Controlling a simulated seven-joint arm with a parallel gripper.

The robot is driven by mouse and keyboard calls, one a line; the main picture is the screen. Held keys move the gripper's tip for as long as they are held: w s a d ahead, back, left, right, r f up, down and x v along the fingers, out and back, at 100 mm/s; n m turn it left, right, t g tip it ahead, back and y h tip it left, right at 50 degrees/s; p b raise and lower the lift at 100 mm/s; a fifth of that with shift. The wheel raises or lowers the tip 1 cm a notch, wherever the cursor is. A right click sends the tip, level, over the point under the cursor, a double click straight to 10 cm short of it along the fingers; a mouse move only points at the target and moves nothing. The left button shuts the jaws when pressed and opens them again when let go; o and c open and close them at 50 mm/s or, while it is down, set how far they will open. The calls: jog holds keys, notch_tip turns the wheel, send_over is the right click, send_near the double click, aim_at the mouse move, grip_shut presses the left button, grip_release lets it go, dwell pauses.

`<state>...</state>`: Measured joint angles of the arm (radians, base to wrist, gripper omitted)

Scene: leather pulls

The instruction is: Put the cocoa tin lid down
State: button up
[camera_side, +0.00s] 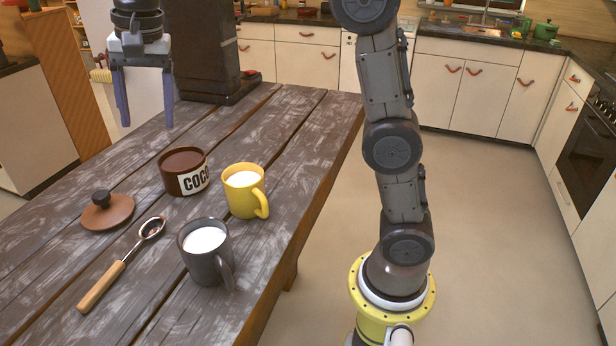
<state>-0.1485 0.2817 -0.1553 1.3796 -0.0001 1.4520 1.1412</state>
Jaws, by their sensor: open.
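The cocoa tin lid (113,213) is a round brown disc with a black knob on top. It lies flat on the wooden table, knob up, left of the cocoa tin. The cocoa tin (174,180) is dark brown with a white label and stands upright and uncovered, its top showing brown. My gripper (145,122) is open and empty, pointing down. It is raised above the table toward the back left, higher in the picture than the tin and the lid and apart from both.
A yellow mug (243,191) and a dark grey mug (205,252), both with white contents, stand right of the lid. A spoon (121,266) with a wooden handle lies in front of the lid. A dark upright block (190,50) stands at the table's far end.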

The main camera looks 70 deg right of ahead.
jog(key=s+d+f+n+t, duration=0.1)
jog(key=s+d+n, duration=0.15)
jog(key=s, duration=0.45)
jog(key=s+d+f+n+t, duration=0.1)
jog(key=s+d+n, duration=0.15)
jog(key=s, duration=0.35)
jog(key=s+d+f+n+t, duration=0.1)
jog(key=s+f+n, duration=0.5)
jog(key=s+f, duration=0.3)
jog(key=s, duration=0.4)
jog(key=shift+s+d+f, duration=0.15)
jog(key=shift+d+f, duration=0.05)
jog(key=shift+f, duration=0.1)
